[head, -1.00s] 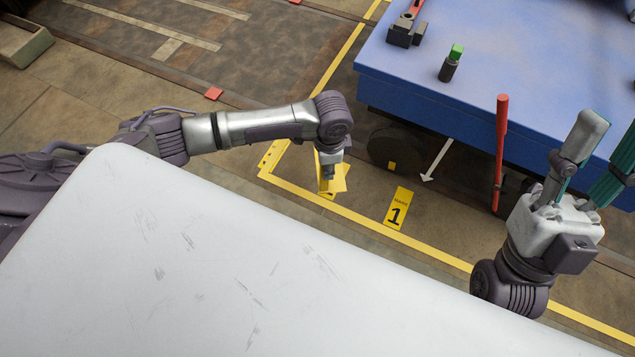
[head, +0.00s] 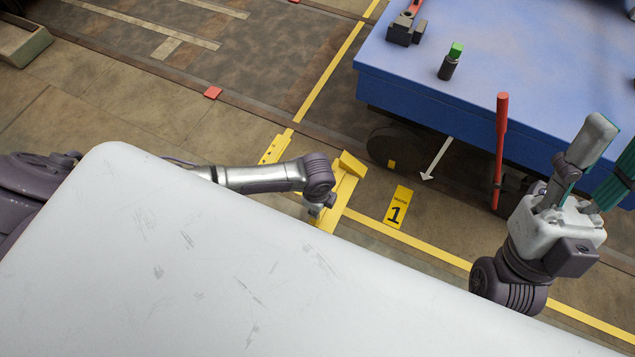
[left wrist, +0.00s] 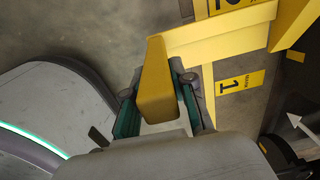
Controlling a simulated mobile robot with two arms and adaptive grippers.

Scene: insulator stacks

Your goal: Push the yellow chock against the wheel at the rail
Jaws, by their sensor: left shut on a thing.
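The yellow chock (head: 348,182) lies near the corner of the yellow floor line, with its wedge end toward the wheel. The dark wheel (head: 383,145) is under the blue cart, and a floor gap shows between it and the chock. My left gripper (head: 318,210) is at the chock's near end, partly hidden by my arm. In the left wrist view, the left gripper's teal-padded fingers (left wrist: 157,108) are shut on the chock's yellow handle (left wrist: 155,80); its body (left wrist: 225,40) extends away. My right gripper (head: 608,150) is open and empty at the right, in front of the cart.
The blue cart (head: 480,110) fills the upper right, with a red lever (head: 502,140) upright at its side. A yellow plate marked 1 (head: 398,207) lies right of the chock. A white arrow (head: 437,160) shows beside the wheel.

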